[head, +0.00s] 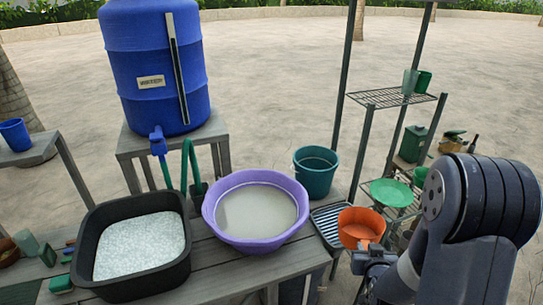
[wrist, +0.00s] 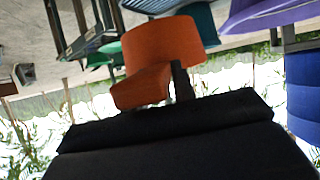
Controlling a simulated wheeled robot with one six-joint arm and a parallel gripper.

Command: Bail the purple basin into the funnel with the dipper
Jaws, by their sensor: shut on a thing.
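The purple basin (head: 212,208) stands on the grey bench and holds a cloudy beige liquid; part of it shows at the upper right of the wrist view (wrist: 268,14). My gripper (head: 372,254) is shut on the orange dipper (head: 360,231), right of the basin and apart from it. The dipper's opening faces up in the head view, and only orange shows inside. In the wrist view the dipper (wrist: 160,48) fills the upper middle, with a dark finger of my gripper (wrist: 181,82) beside it.
A black tub (head: 88,232) of white grains stands left of the basin. A blue tank (head: 155,100) and a teal bucket (head: 316,178) are behind. A ribbed dark tray (head: 327,222) lies between basin and dipper. A shelf rack (head: 385,97) stands at right with a green dish (head: 391,192).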

